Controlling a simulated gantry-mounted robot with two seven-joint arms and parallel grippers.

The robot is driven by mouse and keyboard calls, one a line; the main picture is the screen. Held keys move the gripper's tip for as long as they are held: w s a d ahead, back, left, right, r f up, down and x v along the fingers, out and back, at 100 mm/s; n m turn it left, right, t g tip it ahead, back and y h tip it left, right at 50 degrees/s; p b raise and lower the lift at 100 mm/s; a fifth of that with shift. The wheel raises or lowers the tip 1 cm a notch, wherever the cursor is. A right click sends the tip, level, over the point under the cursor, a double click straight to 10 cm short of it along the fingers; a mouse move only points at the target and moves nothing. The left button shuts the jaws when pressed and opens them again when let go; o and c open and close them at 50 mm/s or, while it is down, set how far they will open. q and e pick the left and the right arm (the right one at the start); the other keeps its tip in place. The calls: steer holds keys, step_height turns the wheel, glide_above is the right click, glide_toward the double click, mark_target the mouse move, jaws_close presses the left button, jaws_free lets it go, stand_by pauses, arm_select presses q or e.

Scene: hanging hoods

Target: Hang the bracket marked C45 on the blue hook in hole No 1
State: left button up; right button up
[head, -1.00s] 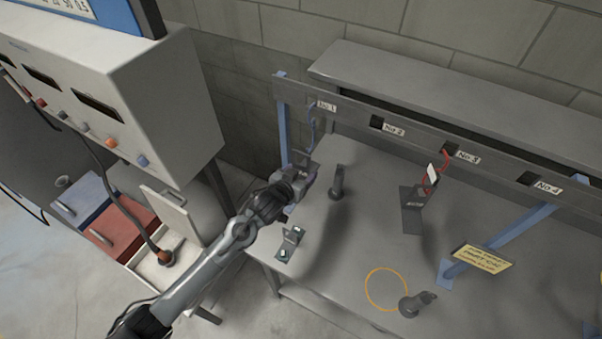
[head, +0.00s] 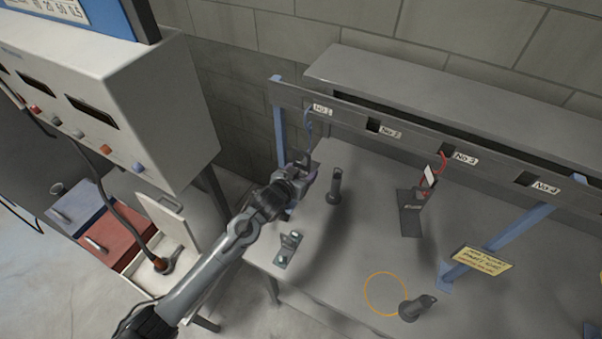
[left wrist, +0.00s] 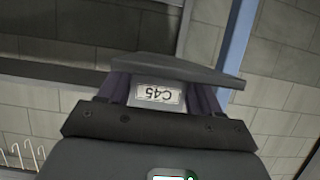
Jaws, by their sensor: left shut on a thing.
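My left gripper (head: 304,176) is shut on the C45 bracket, in front of the rail's left end. In the left wrist view the bracket (left wrist: 172,68) is a dark plate across the fingers, and its C45 label (left wrist: 158,94) shows upside down between them. In the head view the bracket is small and partly hidden by the gripper. The blue hook (head: 308,122) hangs from the hole beside the No 1 label (head: 321,110). Its lower end is close to the gripper; I cannot tell whether the bracket touches it. My right gripper is not in view.
A dark bracket (head: 410,214) hangs from the red hook (head: 433,175) near No 3. A small bracket (head: 288,249) lies at the table's left edge. Dark posts (head: 334,187) (head: 414,309) stand on the table (head: 340,255). The white cabinet (head: 160,105) is left of my arm.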

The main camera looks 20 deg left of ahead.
arm_select(q)
steer(key=shift+w+r, duration=0.1)
steer(key=shift+w, duration=0.1)
steer(key=shift+w+d+b, duration=0.2)
steer(key=shift+w+b, duration=0.25)
steer(key=shift+w, duration=0.8)
steer(key=shift+f, duration=0.2)
steer(key=shift+f+b, duration=0.45)
steer(key=shift+f, duration=0.25)
steer(key=shift+f, duration=0.45)
stand_by(0.4)
